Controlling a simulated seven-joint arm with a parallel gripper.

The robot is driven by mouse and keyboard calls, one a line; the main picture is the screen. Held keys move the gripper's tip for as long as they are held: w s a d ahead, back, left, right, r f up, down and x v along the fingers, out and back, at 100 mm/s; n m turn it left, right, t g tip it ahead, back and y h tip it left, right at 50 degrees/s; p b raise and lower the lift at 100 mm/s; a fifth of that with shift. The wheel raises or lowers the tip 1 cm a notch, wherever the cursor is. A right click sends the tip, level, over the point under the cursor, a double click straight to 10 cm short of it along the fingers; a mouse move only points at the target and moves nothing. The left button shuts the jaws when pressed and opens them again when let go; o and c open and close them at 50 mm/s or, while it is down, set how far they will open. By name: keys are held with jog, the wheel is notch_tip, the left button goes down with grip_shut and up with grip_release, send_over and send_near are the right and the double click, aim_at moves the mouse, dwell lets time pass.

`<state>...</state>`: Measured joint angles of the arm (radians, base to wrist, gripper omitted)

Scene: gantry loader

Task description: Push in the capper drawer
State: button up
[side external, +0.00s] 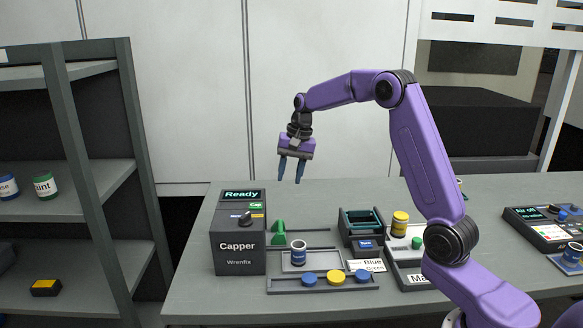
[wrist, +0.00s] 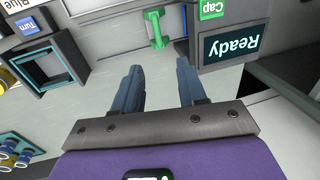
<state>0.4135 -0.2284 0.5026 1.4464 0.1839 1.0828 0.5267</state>
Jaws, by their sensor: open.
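The capper (side external: 238,262) is a dark box at the left of the table, with a lit "Ready" display that also shows in the wrist view (wrist: 232,46). A flat grey drawer tray (side external: 318,264) lies out to the capper's right. A small white can with a blue label (side external: 298,256) stands upright on it. A green handle (side external: 279,236) stands at the tray's back left; it also shows in the wrist view (wrist: 156,30). My gripper (side external: 291,181) is open and empty, pointing down, above and apart from the handle. In the wrist view its fingers (wrist: 159,68) are spread below the handle.
A front rack (side external: 296,290) holds blue and yellow caps. Right of the tray are a teal-rimmed dark box (side external: 347,238), a "Blue" card (side external: 371,265) and a yellow can (side external: 400,226). A control panel (side external: 540,236) is far right. Shelves stand left. The table's back left is clear.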

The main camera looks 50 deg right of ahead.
jog(key=shift+s+d+r, duration=0.15)
jog(key=shift+r, duration=0.8)
jog(key=s+a+n+g, duration=0.1)
jog(key=s+a+n, duration=1)
jog(key=s+a, duration=0.7)
jog(key=s+d+f+n, duration=0.1)
jog(key=s+n, duration=0.4)
jog(key=s, duration=0.6)
jog(key=s+d+f+n+h, duration=0.1)
jog(key=s+f+n, duration=0.2)
jog(key=s, duration=0.8)
jog(key=n, duration=0.2)
jog(key=shift+n, duration=0.3)
